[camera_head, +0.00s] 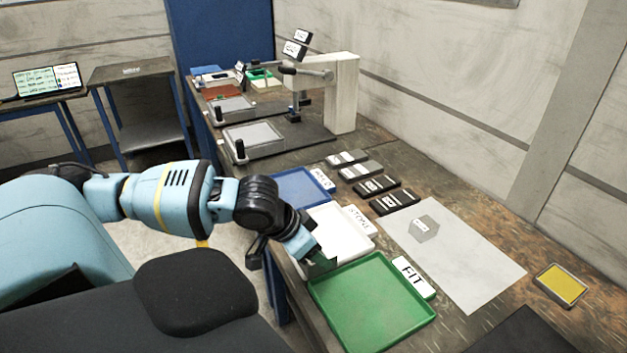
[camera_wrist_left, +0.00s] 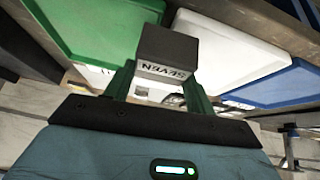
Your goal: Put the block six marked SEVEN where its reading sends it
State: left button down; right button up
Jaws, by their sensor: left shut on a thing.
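My left gripper (camera_head: 318,264) is low over the bench, at the border between the green tray and the white tray. In the left wrist view its green fingers (camera_wrist_left: 160,85) are shut on a dark grey block (camera_wrist_left: 168,42) whose white label reads SEVEN. In the head view the block is hidden behind the gripper. The green tray (camera_head: 375,300) has a card reading FIT (camera_head: 413,277) and looks empty. The white tray (camera_head: 345,238) has a card that seems to read STORE (camera_head: 359,220). A blue tray (camera_head: 300,187) lies beyond, its card unreadable. My right gripper is not in view.
A grey block (camera_head: 423,230) with a small label sits on a white sheet (camera_head: 470,262). Several grey and black labelled bars (camera_head: 370,184) lie behind it. A yellow pad (camera_head: 562,284) is at right. The microscope arm (camera_head: 325,75) and its stand are at the back. A screen (camera_head: 47,81) stands far left.

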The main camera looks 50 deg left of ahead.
pick_arm(q)
jog(key=w+a, duration=0.4)
jog(key=shift+w+a+f, duration=0.1)
jog(key=shift+w, duration=0.15)
jog(key=shift+w+a, duration=0.35)
jog(key=shift+a, duration=0.1)
jog(key=shift+w, duration=0.1)
jog(key=shift+w+a+f, duration=0.1)
jog(key=shift+w+a, duration=0.05)
jog(key=shift+a, duration=0.05)
notch_tip(320, 180, down, 3)
jog(key=shift+w+a+r+b, duration=0.1)
jog(key=shift+b, duration=0.2)
jog(key=shift+f, duration=0.35)
jog(key=shift+f, duration=0.1)
